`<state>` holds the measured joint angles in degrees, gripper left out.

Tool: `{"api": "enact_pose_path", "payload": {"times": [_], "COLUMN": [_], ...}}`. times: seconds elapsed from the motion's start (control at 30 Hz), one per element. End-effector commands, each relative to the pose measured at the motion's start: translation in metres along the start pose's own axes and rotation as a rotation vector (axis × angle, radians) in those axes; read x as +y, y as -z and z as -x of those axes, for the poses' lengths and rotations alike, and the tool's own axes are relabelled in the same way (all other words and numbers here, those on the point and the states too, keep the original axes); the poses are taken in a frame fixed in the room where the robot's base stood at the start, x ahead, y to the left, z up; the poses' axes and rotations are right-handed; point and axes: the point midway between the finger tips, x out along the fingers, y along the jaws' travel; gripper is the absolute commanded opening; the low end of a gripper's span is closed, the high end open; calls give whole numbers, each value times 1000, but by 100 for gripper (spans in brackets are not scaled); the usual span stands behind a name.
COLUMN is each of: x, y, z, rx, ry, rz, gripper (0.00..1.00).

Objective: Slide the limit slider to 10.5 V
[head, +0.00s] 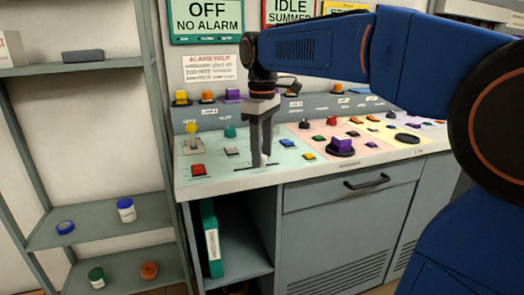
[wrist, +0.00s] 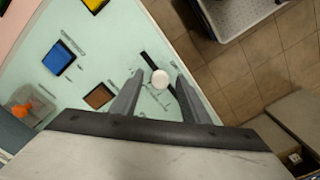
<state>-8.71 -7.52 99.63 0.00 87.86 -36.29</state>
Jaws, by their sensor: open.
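The limit slider shows in the wrist view as a round white knob (wrist: 160,79) on a dark straight slot (wrist: 149,60) in the pale green panel. My gripper (wrist: 159,76) is open, with one finger on each side of the knob; I cannot tell whether either finger touches it. In the head view my gripper (head: 263,160) points down at the front of the pale green panel (head: 215,186), and its fingers mostly hide the knob. The scale marks by the slot are too small to read.
A purple-topped knob (head: 342,144) is on the pink panel to the right. The console's front edge (head: 230,187) is close to the slot.

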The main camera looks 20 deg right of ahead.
Motion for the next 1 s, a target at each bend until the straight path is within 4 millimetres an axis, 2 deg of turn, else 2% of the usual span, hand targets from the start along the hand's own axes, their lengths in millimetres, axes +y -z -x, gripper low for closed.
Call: {"api": "enact_pose_path", "payload": {"times": [0.07,0.23,0.47,0.73,1.0], "x": [0,0,-2,-20,-21], "y": [0,0,2,20,21], "z": [0,0,0,0,1], "rx": [0,0,0,0,1], "ry": [0,0,0,0,0], "rz": [0,0,1,3,0], "gripper": [42,1,0,0,0]}}
